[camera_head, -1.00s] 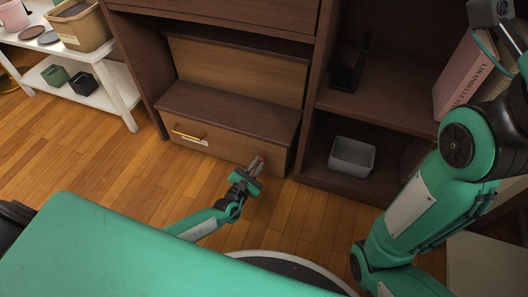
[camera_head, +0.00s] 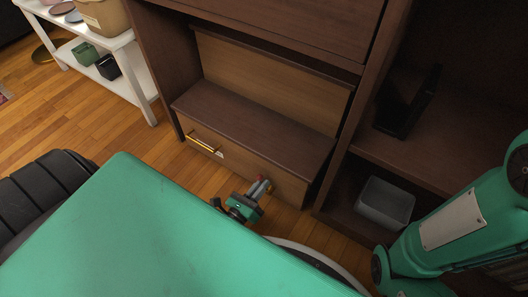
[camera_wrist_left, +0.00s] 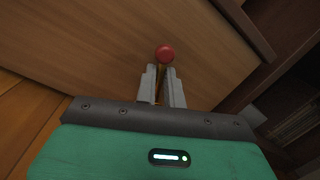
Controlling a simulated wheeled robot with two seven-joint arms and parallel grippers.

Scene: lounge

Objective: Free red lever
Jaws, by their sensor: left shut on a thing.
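The red lever shows in the left wrist view as a round red knob (camera_wrist_left: 165,54) on a thin brass-coloured stem, in front of a wooden drawer face. My left gripper (camera_wrist_left: 164,84) has its two grey fingers shut on the stem just below the knob. In the head view, the red knob (camera_head: 260,178) is a small spot at the right part of the lower drawer front (camera_head: 240,167), and my left gripper (camera_head: 262,189) reaches up to it from below. The fingers partly hide the stem. My right gripper is out of view; only my right arm shows at the right.
A brass handle (camera_head: 203,142) is on the drawer's left part. A grey bin (camera_head: 385,203) stands in the lower right shelf, with a dark object (camera_head: 408,103) above. A white shelf unit (camera_head: 135,62) stands at the left. Wooden floor is open between it and the cabinet.

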